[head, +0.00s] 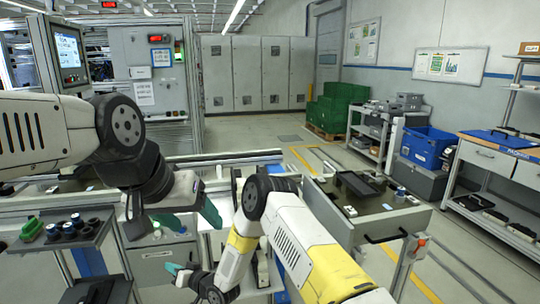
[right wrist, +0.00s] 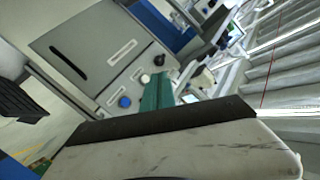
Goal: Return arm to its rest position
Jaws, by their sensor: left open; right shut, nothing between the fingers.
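My left arm comes in from the left in the head view. Its gripper (head: 178,221) hangs over the work area with its two teal fingers spread wide apart and nothing between them. My right arm, white and yellow, reaches up from the bottom. Its gripper (head: 173,268) is lower, near the middle left, with its teal fingertips together and empty. The right gripper's teal fingers (right wrist: 156,92) also show in the right wrist view, holding nothing. Part of the area beneath both grippers is hidden by my arms.
A side table (head: 62,238) with dark cylinders and a green part stands at the left. A drawer-like tray (head: 362,227) with dark parts lies right of my right arm. A panel with a blue button (right wrist: 124,101) shows in the wrist view. The right floor aisle is clear.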

